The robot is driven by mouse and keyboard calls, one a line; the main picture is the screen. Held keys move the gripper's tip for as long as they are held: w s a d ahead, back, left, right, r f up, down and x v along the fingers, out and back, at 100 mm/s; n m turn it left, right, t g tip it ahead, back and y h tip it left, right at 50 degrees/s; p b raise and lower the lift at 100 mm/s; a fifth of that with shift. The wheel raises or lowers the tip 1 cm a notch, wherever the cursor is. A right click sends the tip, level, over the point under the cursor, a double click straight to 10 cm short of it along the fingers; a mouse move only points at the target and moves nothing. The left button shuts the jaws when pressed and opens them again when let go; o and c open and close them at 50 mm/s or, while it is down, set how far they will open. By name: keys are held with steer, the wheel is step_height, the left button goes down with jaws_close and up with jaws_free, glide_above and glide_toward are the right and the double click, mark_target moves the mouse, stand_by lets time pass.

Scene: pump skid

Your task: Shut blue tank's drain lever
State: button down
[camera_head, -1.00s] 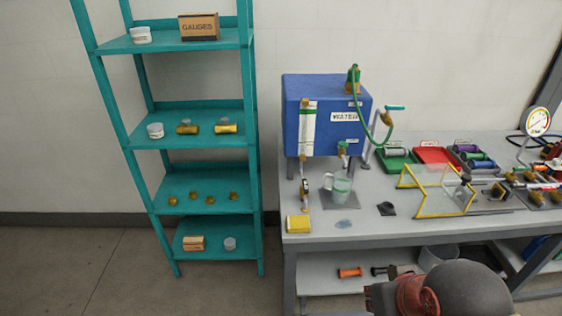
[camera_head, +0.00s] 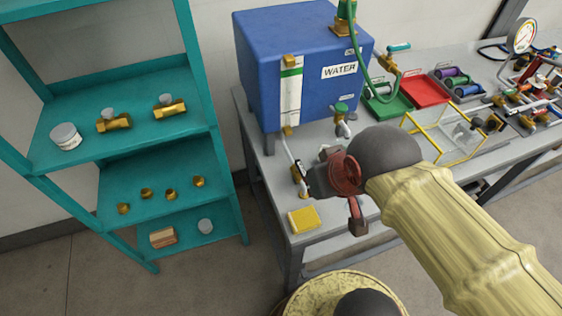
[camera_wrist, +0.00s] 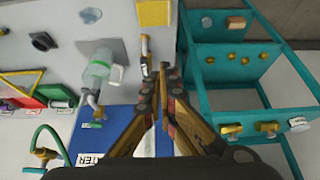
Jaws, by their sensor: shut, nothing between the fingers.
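The blue tank (camera_head: 300,70), labelled WATER, stands on the grey bench; its blue face also shows in the wrist view (camera_wrist: 90,148). A green-handled tap (camera_head: 341,108) is at its lower front, also in the wrist view (camera_wrist: 97,124). A thin pipe with a small dark and brass valve (camera_head: 298,172) runs down below the striped sight strip. Which is the drain lever, and its exact angle, I cannot tell. My gripper (camera_wrist: 163,72) is shut and empty, tips close to this pipe in the wrist view; contact is unclear. My gripper (camera_head: 356,214) partly shows in the head view.
A clear jug (camera_wrist: 98,68) stands beside the pipe; my arm hides it in the head view. A yellow block (camera_head: 303,219) lies at the bench's front corner. A teal shelf (camera_head: 165,150) stands left. Coloured trays (camera_head: 425,90) and a yellow frame (camera_head: 447,140) are to the right.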

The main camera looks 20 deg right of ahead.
mark_target(302, 172)
steer(key=w+a+n+g+h+p, duration=0.2)
steer(key=w+a+n+g+p, duration=0.2)
steer(key=w+n+p, duration=1)
steer(key=f+n+p, duration=0.1)
steer(key=a+f+n+g+p, duration=0.1)
steer(key=f, duration=0.1)
steer(key=a+f+n+p, duration=0.1)
steer(key=f+n+p, duration=0.1)
steer(key=shift+w+a+f+g+h, duration=0.15)
steer(key=shift+w+g+h, duration=0.15)
steer(key=shift+h, duration=0.1)
steer(key=d+f+b, duration=0.1)
steer(key=d+f, duration=0.5)
steer(key=f, duration=0.3)
steer(key=shift+d+f+b, duration=0.25)
steer(key=shift+f+b, duration=0.05)
